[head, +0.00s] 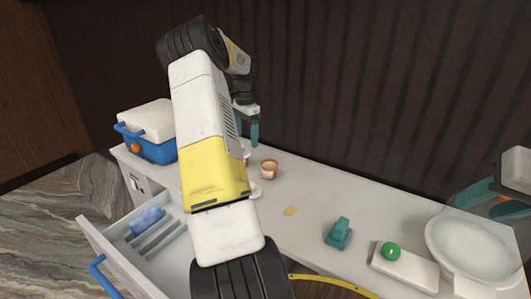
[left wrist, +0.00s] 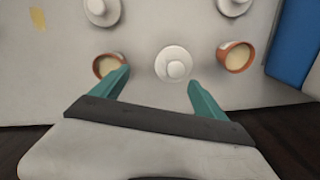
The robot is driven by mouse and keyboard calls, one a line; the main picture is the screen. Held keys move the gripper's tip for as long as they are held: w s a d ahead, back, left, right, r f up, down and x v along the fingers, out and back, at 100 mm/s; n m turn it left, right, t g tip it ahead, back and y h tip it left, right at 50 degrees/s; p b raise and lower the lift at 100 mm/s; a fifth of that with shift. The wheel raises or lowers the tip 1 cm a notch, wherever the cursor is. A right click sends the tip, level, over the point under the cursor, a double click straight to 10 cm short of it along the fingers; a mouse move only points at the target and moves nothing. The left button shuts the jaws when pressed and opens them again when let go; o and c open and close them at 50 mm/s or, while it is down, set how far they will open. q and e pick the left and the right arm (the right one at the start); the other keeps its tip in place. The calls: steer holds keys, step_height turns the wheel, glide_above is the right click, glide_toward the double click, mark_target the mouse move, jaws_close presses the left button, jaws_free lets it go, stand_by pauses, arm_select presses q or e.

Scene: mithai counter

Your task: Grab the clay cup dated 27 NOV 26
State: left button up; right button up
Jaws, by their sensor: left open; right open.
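My left gripper (head: 247,128) is open above the far part of the counter; its arm hides much of the counter's left side. In the left wrist view its fingers (left wrist: 158,82) point at a row of cups. A terracotta clay cup with pale filling (left wrist: 107,65) is by the left fingertip, partly covered by it. A white round piece with a knob (left wrist: 173,64) lies between the fingertips. Another clay cup (left wrist: 236,57) stands right of the right finger. The head view shows one clay cup (head: 269,169). No date is readable. My right gripper (head: 490,201) is open at the right edge.
A blue cooler with white lid (head: 157,148) stands left of the cups. An open drawer (head: 125,255) juts out at the front left. A yellow piece (head: 290,211), a teal object (head: 338,233), a scale with green ball (head: 404,268) and a white bowl (head: 430,232) lie rightward.

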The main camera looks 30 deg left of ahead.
arm_select(q)
steer(key=a+f, duration=0.2)
steer(key=f, duration=0.1)
steer(key=a+f, duration=0.1)
steer(key=f, duration=0.1)
steer(key=shift+s+a+f, duration=0.15)
steer(key=shift+s+f, duration=0.1)
steer(key=shift+w+d+f, duration=0.1)
steer(key=shift+w+f, duration=0.05)
steer(key=shift+f, duration=0.75)
steer(key=shift+w+d+f, duration=0.1)
steer(key=shift+w+f, duration=0.1)
steer(key=shift+f, duration=0.7)
steer(key=shift+w+f, duration=0.15)
steer(key=shift+f, duration=0.75)
steer(key=c, duration=1.4)
